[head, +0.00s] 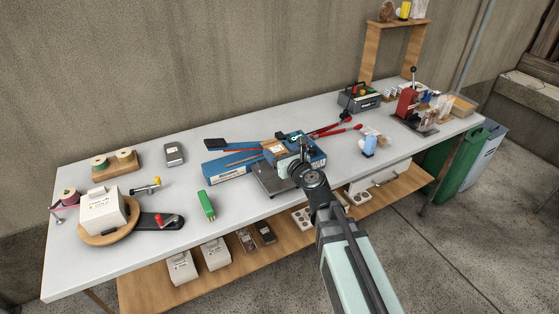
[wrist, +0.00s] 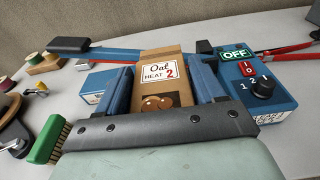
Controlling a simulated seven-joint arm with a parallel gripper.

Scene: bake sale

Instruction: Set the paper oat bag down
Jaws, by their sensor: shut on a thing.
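The paper oat bag (wrist: 160,69) is brown, with a white label reading "Oat HEAT 2" and a round picture below it. My gripper (wrist: 160,85) is shut on it, with a blue finger on each side. In the head view the bag (head: 275,149) shows only in part behind my gripper (head: 297,165), over the middle of the table. The blue sealer (head: 229,167) lies behind and beside it; its panel (wrist: 250,85) shows an OFF sign, a red switch and a dial. I cannot tell whether the bag's base touches anything.
A dark flat plate (head: 272,182) lies by the table's front edge, under my gripper. A green brush (head: 207,205) is left of it. Red-handled tools (head: 338,128) lie behind to the right. A white box (head: 102,210) stands at far left. The white tabletop (head: 240,215) has free room at front left.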

